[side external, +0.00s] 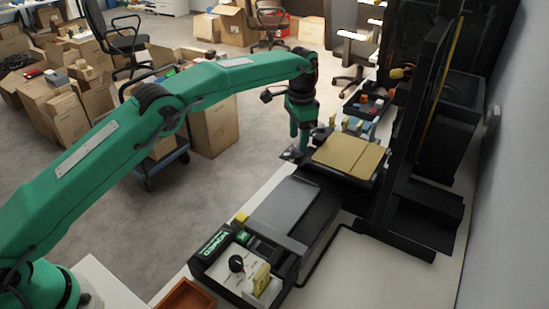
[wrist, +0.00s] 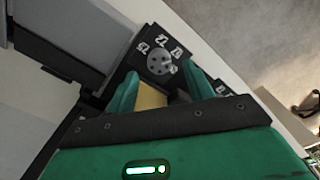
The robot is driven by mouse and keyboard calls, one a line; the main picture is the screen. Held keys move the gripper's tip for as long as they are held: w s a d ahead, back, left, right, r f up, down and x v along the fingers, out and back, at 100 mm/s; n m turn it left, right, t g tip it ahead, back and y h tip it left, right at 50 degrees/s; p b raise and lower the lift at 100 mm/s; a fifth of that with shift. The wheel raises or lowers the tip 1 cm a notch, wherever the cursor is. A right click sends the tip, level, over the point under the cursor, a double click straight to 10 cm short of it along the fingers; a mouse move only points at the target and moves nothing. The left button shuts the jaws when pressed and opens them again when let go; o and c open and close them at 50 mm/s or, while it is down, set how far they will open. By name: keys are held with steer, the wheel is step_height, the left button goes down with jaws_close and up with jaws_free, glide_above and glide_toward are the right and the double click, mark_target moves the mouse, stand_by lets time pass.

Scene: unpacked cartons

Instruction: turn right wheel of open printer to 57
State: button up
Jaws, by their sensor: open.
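The wheel (wrist: 160,62) is a round grey knob with small dark holes, on a black plate with tilted white numbers around it in the wrist view. The numbers are too small to read surely, and the wheel's setting is unclear. My gripper (wrist: 160,72) is open, with its green fingertips apart on either side of the wheel's near edge. I cannot tell whether they touch it. In the side external view my gripper (side external: 299,136) points down above the corner plate (side external: 292,154) of the black machine with tan panels (side external: 348,155); the wheel is too small there.
A black unit with a grey panel (side external: 285,204) stands nearer on the white table. A tall black frame (side external: 418,110) stands at right. A dark tray (side external: 368,103) of small coloured items lies behind. Cartons (side external: 212,125) and chairs stand on the floor, away from the table.

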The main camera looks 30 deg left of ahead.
steer(key=shift+r, duration=2.5)
steer(key=r, duration=0.1)
step_height(320, 180, up, 11)
steer(key=n+t, duration=0.2)
glide_above(296, 147)
steer(key=s+a, duration=0.5)
steer(key=s+a+r+n+t, duration=0.1)
steer(key=s+a+r, duration=0.2)
steer(key=s, duration=0.2)
steer(key=s+a+r+n, duration=0.1)
steer(key=s+a+r, duration=0.1)
steer(key=s, duration=0.4)
steer(key=s+a+f+n+t, duration=0.1)
steer(key=s+a+f, duration=0.1)
steer(key=s, duration=0.6)
steer(key=s+a+f+n+t, duration=0.1)
steer(key=s+f, duration=0.3)
steer(key=s, duration=0.4)
steer(key=s+a+f+n, duration=0.1)
steer(key=s+a+f, duration=0.1)
steer(key=s, duration=0.6)
steer(key=shift+s+a+f+n+t, duration=0.3)
steer(key=shift+a+f+n+t, duration=0.1)
steer(key=shift+a, duration=0.4)
